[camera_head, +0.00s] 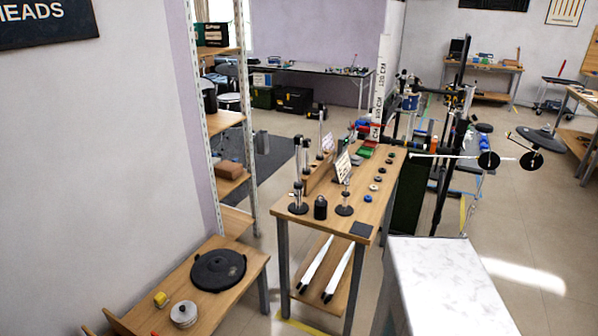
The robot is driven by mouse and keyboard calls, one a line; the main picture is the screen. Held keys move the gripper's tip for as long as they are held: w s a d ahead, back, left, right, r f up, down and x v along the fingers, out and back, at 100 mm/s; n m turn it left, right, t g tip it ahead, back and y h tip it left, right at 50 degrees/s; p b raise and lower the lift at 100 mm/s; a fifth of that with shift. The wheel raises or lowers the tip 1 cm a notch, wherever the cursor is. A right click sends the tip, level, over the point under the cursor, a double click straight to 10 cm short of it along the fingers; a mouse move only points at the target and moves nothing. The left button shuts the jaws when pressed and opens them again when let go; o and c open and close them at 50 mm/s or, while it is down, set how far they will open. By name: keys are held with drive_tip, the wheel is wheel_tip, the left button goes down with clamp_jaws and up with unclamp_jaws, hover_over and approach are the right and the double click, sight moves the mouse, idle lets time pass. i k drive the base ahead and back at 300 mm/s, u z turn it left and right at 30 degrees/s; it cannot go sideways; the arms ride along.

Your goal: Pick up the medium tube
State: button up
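Several white tubes are in view, and I cannot tell which is the medium one. A tall upright white tube (381,80) with dark lettering and a red mark low down stands behind the wooden table. Two white tubes, a left one (315,262) and a right one (338,272), lie side by side on the table's lower shelf, with dark near ends. My gripper is not in view.
The wooden table (362,212) carries small stands, dark discs and a black weight (320,208). A white marbled block (445,285) stands at its right front. A low bench (225,296) with a black disc is at lower left. Open floor lies at right.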

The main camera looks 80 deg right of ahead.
sight(298, 140)
drive_tip(key=z, duration=4.05)
drive_tip(key=i, duration=0.1)
drive_tip(key=u, duration=2.65)
drive_tip(key=k, duration=0.9)
drive_tip(key=u, duration=0.2)
drive_tip(key=i, duration=0.4)
drive_tip(key=z, duration=0.05)
